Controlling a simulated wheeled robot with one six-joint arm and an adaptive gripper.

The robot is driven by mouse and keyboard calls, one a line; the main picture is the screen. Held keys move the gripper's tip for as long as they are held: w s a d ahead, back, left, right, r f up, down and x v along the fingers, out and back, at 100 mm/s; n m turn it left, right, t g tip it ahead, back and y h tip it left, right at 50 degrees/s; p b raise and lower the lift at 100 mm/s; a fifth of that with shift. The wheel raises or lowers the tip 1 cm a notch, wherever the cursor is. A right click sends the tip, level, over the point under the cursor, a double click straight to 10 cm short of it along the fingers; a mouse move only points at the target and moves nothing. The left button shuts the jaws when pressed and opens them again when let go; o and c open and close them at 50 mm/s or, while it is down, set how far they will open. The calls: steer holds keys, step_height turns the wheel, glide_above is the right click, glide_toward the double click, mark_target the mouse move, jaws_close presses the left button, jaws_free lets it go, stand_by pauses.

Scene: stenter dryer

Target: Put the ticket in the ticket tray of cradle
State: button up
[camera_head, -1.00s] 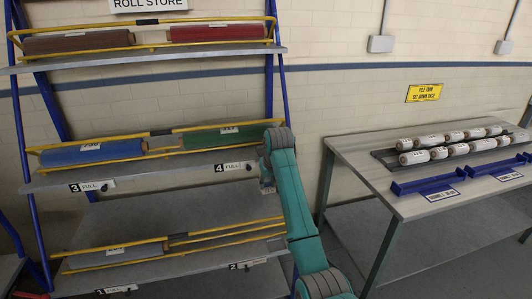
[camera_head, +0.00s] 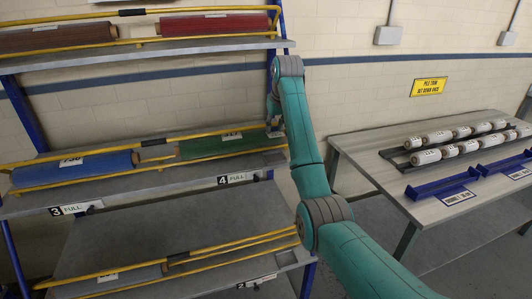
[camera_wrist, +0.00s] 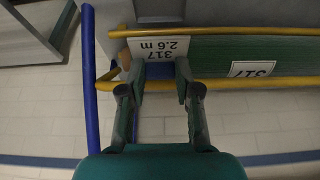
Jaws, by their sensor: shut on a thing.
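My gripper (camera_wrist: 160,73) is shut on a white ticket (camera_wrist: 159,47) printed "317 2.6 m", upside down in the wrist view. The ticket extends past the fingertips, beside the yellow rail of a cradle. In that view the green roll (camera_wrist: 215,55) lies to the right and bears its own 317 label (camera_wrist: 251,69). In the head view the green roll (camera_head: 205,147) lies in the right cradle of the middle shelf, above plate 4 (camera_head: 237,178). A small grey tray (camera_head: 275,158) shows at that shelf's right end. The ticket is hard to make out in the head view.
A blue roll (camera_head: 72,168) lies in cradle 3; red and brown rolls are above. The rack's blue upright (camera_wrist: 89,75) stands close left of my gripper in the wrist view. A table (camera_head: 400,185) with small white rolls and blue holders is at right.

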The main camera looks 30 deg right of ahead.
mark_target(272, 155)
steer(key=shift+w+f, duration=0.15)
steer(key=shift+w, duration=0.1)
steer(key=shift+f, duration=0.35)
step_height(272, 155, down, 9)
steer(key=shift+r, duration=0.1)
steer(key=o, duration=0.6)
steer(key=shift+c, duration=0.2)
